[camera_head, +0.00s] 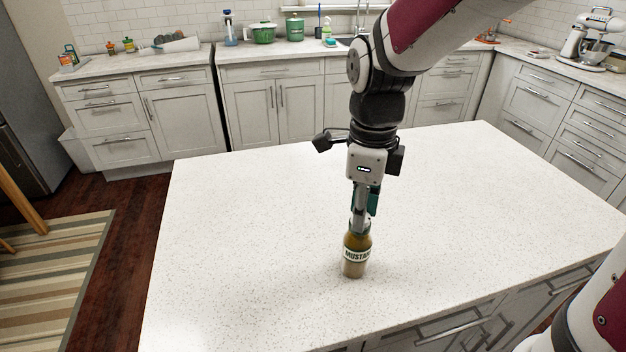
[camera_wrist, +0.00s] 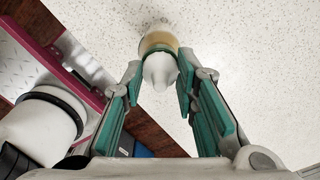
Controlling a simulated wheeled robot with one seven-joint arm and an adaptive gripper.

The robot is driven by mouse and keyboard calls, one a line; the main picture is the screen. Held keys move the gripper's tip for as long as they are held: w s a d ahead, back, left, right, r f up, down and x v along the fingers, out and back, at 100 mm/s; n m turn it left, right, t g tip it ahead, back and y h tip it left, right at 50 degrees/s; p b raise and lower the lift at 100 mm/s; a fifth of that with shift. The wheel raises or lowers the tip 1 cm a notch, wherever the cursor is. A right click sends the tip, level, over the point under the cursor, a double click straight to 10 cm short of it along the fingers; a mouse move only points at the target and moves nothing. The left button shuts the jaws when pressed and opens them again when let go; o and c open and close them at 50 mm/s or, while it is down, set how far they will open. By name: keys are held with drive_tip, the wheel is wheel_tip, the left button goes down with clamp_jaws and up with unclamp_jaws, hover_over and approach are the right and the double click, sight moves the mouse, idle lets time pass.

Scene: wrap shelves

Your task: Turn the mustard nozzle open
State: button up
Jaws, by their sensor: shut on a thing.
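The mustard bottle (camera_head: 354,256) stands upright on the white speckled island counter, with a yellow-brown body and a pale label. My gripper (camera_head: 359,222) points straight down over it, its fingers around the bottle's top. In the wrist view, the pale nozzle (camera_wrist: 160,72) sits between the two teal-padded fingers of my gripper (camera_wrist: 158,82), which are shut on the bottle's top. The fingers hide most of the nozzle in the head view. Whether the nozzle is turned open cannot be told.
The island counter (camera_head: 240,240) is bare around the bottle. Its front edge with drawers lies close below the bottle. Back counters hold a green pot (camera_head: 263,33), a green canister (camera_head: 295,28) and a stand mixer (camera_head: 597,38), all far away.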

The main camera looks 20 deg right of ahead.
idle(0.4)
drive_tip(key=shift+n+p, duration=0.4)
drive_tip(key=shift+n, duration=0.6)
drive_tip(key=shift+n+p, duration=0.3)
drive_tip(key=shift+n, duration=0.7)
drive_tip(key=shift+n+p, duration=0.45)
drive_tip(key=shift+n, duration=0.55)
